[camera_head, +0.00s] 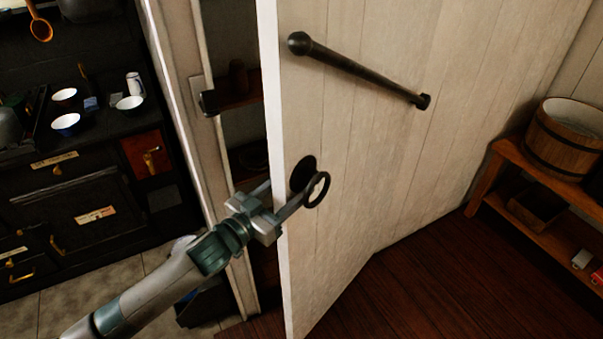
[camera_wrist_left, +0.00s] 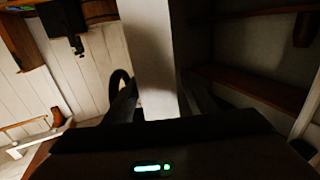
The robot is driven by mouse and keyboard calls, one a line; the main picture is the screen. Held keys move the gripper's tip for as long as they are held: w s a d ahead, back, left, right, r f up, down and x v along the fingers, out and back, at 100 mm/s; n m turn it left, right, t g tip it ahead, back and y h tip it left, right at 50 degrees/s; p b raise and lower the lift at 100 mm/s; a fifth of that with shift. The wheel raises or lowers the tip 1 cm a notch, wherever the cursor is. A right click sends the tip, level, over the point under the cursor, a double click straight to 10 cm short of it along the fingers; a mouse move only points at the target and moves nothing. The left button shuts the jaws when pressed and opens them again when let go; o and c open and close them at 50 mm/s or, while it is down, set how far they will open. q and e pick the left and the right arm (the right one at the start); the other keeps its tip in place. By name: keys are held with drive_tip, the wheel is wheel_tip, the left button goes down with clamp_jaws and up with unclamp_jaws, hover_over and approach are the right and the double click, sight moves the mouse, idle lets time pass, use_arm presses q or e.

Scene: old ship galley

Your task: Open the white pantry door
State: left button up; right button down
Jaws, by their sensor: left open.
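The white pantry door (camera_head: 385,130) stands ajar in the head view, swung away from its frame, with dark shelves showing in the gap. It carries a long dark bar (camera_head: 360,70) near the top and a dark ring handle (camera_head: 316,189) lower down by its free edge. My left gripper (camera_head: 288,200) is open at that edge, with one finger on the front side near the ring and the other toward the inner side. In the left wrist view the door's edge (camera_wrist_left: 149,60) stands between the two fingers. Whether they touch it I cannot tell. My right gripper is not in view.
A pantry shelf (camera_head: 235,91) shows behind the door. A wooden bucket (camera_head: 565,135) stands on a low wooden shelf unit (camera_head: 510,150) at the right. A dark stove (camera_head: 85,205) with bowls on top stands at the left. The plank floor (camera_head: 440,285) before the door is clear.

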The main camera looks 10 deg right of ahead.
use_arm(q)
drive_tip(key=shift+p+x, duration=0.45)
drive_tip(key=shift+x, duration=1.45)
clamp_jaws()
